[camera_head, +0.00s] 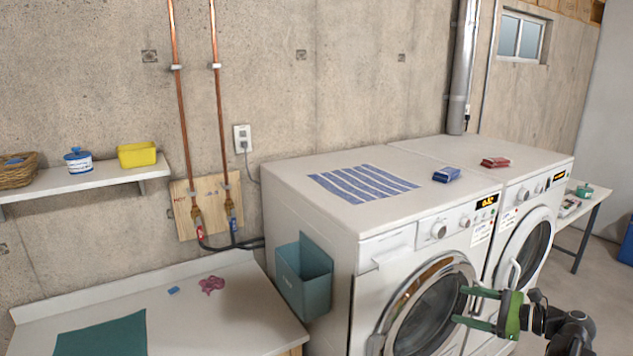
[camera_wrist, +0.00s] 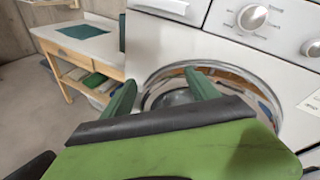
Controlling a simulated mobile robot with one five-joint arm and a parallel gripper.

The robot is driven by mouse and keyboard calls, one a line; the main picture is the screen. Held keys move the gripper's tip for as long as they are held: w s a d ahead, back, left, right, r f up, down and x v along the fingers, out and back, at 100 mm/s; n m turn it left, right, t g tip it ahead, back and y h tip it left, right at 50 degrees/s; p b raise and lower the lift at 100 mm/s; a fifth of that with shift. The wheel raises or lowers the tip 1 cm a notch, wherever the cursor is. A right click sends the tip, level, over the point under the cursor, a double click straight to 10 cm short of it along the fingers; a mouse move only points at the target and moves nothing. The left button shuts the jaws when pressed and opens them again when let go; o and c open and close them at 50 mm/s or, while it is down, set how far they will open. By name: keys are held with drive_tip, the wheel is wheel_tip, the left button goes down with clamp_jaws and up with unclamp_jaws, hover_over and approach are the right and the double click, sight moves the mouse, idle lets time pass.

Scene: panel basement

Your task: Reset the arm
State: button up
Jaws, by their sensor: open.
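My gripper (camera_head: 478,308) has green fingers and is at the lower right of the head view, in front of the left washing machine (camera_head: 375,225). Its fingers are apart with nothing between them. In the wrist view my gripper (camera_wrist: 165,92) points toward the round door (camera_wrist: 240,88) of the machine. I cannot tell whether the fingertips touch the door.
On the machines are a striped cloth (camera_head: 362,184), a blue item (camera_head: 446,174) and a red item (camera_head: 495,162). A teal bin (camera_head: 304,280) hangs at the machine's left side. A counter (camera_head: 230,290) and a wall shelf (camera_head: 100,177) are at left. Floor shows at right.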

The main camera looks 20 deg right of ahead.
drive_tip(key=w+a+f+n+g, duration=0.4)
drive_tip(key=a+f+n, duration=0.15)
drive_tip(key=a, duration=0.55)
drive_tip(key=w+a+f+n+g, duration=0.4)
drive_tip(key=a+f+n, duration=0.15)
drive_tip(key=a, duration=0.55)
drive_tip(key=s+a+f+n+g+h, duration=0.1)
drive_tip(key=a+f+n+g+h, duration=0.1)
drive_tip(key=a+n, duration=0.4)
drive_tip(key=a+f+n+g+h, duration=0.2)
drive_tip(key=a+f+n+h, duration=0.3)
drive_tip(key=a, duration=0.8)
drive_tip(key=shift+s+f+n+g+h, duration=0.15)
drive_tip(key=shift+s+n+g+h, duration=0.25)
drive_tip(key=shift+n+h, duration=0.6)
